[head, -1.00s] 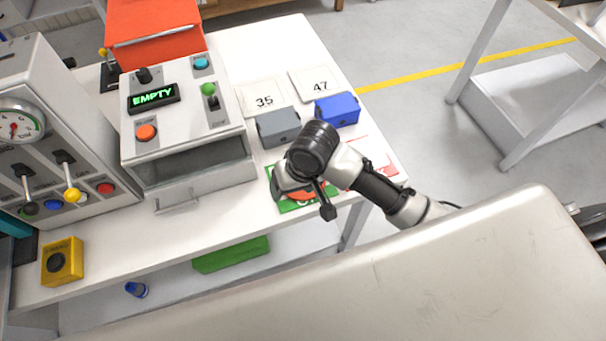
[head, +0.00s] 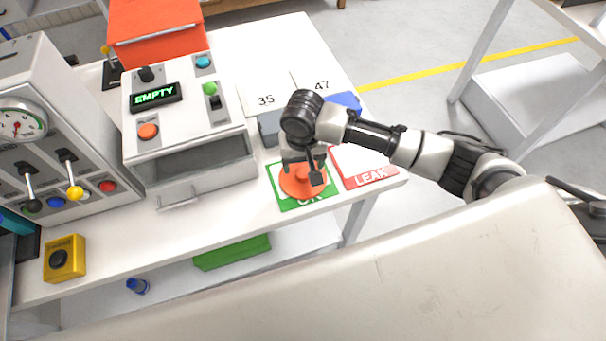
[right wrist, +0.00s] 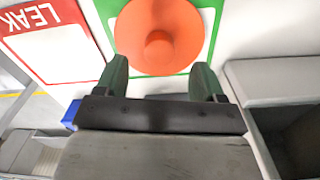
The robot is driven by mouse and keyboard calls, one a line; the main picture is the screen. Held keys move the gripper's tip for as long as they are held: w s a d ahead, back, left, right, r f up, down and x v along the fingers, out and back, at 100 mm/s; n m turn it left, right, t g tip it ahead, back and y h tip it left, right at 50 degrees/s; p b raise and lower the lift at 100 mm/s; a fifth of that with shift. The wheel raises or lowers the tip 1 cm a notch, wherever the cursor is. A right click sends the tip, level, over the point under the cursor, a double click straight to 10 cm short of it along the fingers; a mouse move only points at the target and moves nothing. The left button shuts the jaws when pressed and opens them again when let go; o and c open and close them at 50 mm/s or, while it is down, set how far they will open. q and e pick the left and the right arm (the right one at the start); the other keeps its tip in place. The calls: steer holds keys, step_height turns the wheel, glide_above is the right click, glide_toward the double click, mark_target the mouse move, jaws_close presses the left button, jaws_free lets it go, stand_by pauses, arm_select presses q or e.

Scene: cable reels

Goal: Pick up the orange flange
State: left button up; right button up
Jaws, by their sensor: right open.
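The orange flange (head: 302,182) is a flat round disc with a raised hub, lying on the green OK mat (head: 288,204). In the right wrist view the flange (right wrist: 158,38) shows whole in front of my fingers, with its hub in the middle. My right gripper (head: 304,166) is over the flange in the head view and partly covers its far side. In the right wrist view the right gripper (right wrist: 160,84) is open and empty, its two fingers apart near the flange's edge. My left gripper is not in view.
The red LEAK mat (head: 368,178) lies right of the green mat. A grey block (head: 268,128) and a blue block (head: 346,101) stand behind, partly hidden by my arm. The white tester with the EMPTY display (head: 186,110) stands to the left. The table's front edge is close.

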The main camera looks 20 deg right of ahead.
mark_target(303, 171)
step_height(303, 171, down, 5)
steer(key=shift+w+r, duration=0.1)
steer(key=shift+r, duration=0.1)
steer(key=c, duration=1)
